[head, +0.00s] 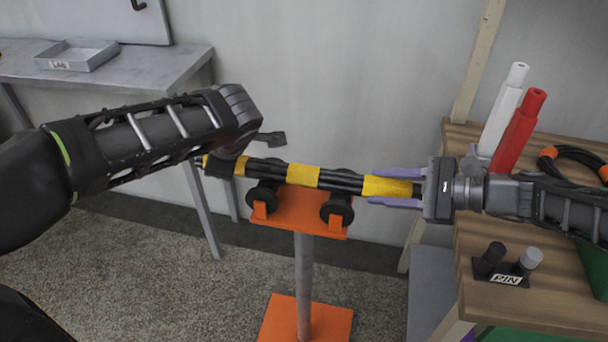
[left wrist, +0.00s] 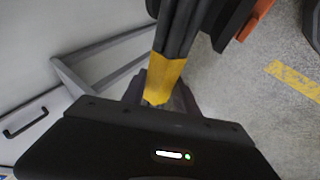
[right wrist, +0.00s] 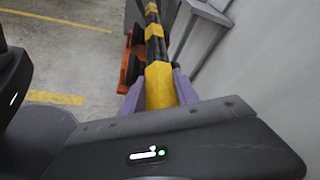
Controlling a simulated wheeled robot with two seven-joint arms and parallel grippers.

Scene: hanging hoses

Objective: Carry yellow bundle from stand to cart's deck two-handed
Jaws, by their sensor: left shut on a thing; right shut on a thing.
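The yellow bundle (head: 304,176) is a set of long black hoses with yellow bands, lying about level across the top of an orange stand (head: 305,212) with black rollers. I cannot tell whether it touches the rollers. My left gripper (head: 243,153) is shut on the bundle's left end, partly hidden by its own arm; a yellow band (left wrist: 163,78) shows between its fingers in the left wrist view. My right gripper (head: 395,187), with purple fingers, is shut on the right end at another yellow band (right wrist: 160,86). I cannot clearly identify the cart's deck.
A wooden bench (head: 540,295) at the right holds a white tube (head: 503,108), a red tube (head: 519,130), a black hose coil (head: 577,153) and a labelled peg block (head: 507,268). A grey table (head: 110,72) with a tray (head: 77,57) stands back left. A wall is behind the stand.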

